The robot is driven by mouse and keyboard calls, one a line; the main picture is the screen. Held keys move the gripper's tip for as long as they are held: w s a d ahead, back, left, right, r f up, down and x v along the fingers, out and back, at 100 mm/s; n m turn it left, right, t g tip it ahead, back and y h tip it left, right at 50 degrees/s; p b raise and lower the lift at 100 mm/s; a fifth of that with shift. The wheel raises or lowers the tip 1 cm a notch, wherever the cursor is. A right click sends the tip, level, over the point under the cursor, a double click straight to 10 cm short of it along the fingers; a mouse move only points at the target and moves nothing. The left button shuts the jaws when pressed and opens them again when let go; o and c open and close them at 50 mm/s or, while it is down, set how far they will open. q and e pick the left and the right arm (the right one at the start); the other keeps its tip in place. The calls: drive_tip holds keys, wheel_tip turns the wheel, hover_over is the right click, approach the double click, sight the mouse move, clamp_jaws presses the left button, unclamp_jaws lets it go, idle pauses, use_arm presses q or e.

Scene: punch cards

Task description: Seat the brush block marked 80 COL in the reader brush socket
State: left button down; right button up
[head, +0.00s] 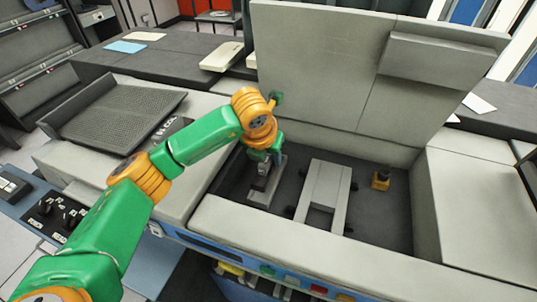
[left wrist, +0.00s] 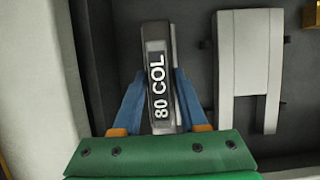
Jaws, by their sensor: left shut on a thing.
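My left gripper (head: 262,170) reaches down into the open dark bay of the machine. In the left wrist view its blue fingers (left wrist: 158,92) are shut on the brush block marked 80 COL (left wrist: 159,85), one finger on each side. The label reads sideways, up along the block. In the head view the block shows only as a small dark shape under the wrist. A grey bracket-like part (head: 264,196), perhaps the reader brush socket, lies right at the block's lower end. I cannot tell whether the block is seated in it or just above. My right gripper is not in view.
A pale grey bridge-shaped part (head: 326,187) stands to the right in the bay; it also shows in the left wrist view (left wrist: 246,70). A small yellow piece with a black top (head: 381,178) is farther right. The raised lid (head: 330,70) stands behind; the front wall (head: 300,235) borders the bay.

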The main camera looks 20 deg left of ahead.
sight(268, 170)
use_arm(q)
drive_tip(key=shift+f+b, duration=0.7)
drive_tip(key=shift+f, duration=0.45)
drive_tip(key=shift+f+b, duration=0.9)
drive_tip(key=shift+f, duration=0.05)
drive_tip(key=shift+s, duration=0.1)
drive_tip(key=shift+c, duration=1.8)
unclamp_jaws()
drive_tip(key=shift+f, duration=0.1)
drive_tip(key=shift+s+a, duration=0.1)
drive_tip(key=shift+a, duration=0.05)
drive_tip(key=shift+f, duration=0.1)
drive_tip(key=shift+s, duration=0.1)
